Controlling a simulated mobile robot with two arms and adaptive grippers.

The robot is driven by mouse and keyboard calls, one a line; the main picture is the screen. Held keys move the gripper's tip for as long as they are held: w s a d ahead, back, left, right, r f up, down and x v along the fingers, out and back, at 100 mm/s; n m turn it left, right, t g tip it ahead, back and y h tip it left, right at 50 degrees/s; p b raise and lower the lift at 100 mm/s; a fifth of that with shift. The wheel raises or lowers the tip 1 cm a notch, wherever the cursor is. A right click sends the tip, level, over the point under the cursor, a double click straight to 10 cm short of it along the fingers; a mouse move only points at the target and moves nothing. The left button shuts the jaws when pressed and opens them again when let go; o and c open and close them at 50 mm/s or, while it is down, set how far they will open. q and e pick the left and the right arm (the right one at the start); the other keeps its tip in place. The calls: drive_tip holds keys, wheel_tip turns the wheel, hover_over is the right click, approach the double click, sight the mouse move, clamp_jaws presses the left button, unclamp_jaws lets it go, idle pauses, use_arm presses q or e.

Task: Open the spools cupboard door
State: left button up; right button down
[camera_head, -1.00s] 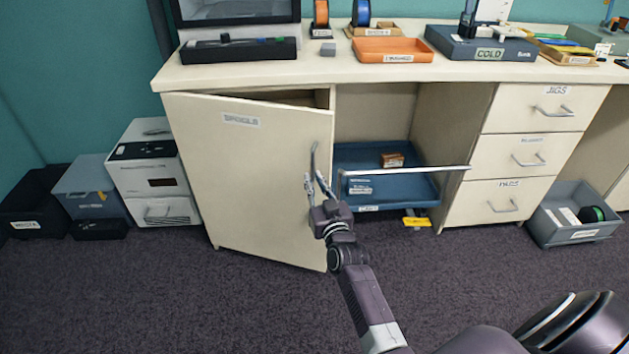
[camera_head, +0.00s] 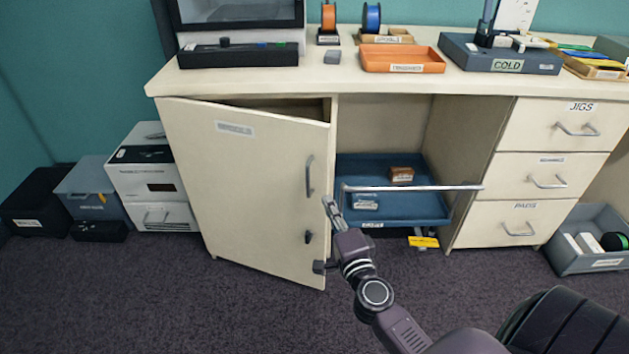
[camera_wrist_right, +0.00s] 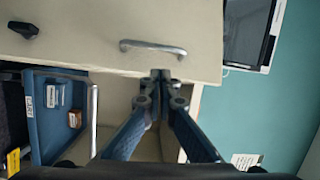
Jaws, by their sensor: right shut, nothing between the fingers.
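The spools cupboard door (camera_head: 245,190) is a cream panel with a blurred label near its top. It stands ajar, with its right edge swung out and a dark gap along its top. Its metal bar handle (camera_head: 309,175) is near the right edge and shows in the wrist view (camera_wrist_right: 152,47). A small black knob (camera_head: 308,237) is below the handle. My right gripper (camera_head: 330,203) is shut and empty by the door's free edge, right of and below the handle. In the wrist view its fingertips (camera_wrist_right: 160,75) overlap the door edge, apart from the handle. My left gripper is not in view.
A blue tray (camera_head: 420,215) with a long metal bar (camera_head: 412,188) sits under the desk, right of the door. Drawers (camera_head: 545,175) stand further right. A white box (camera_head: 153,178) and dark bins (camera_head: 38,198) stand left. Carpet (camera_head: 235,310) before the door is clear.

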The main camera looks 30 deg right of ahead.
drive_tip(key=m, duration=0.1)
approach(312, 173)
drive_tip(key=x, duration=0.4)
drive_tip(key=shift+r+b, duration=0.1)
drive_tip(key=shift+b, duration=0.3)
drive_tip(key=shift+w+d, duration=0.15)
drive_tip(key=shift+w, duration=0.5)
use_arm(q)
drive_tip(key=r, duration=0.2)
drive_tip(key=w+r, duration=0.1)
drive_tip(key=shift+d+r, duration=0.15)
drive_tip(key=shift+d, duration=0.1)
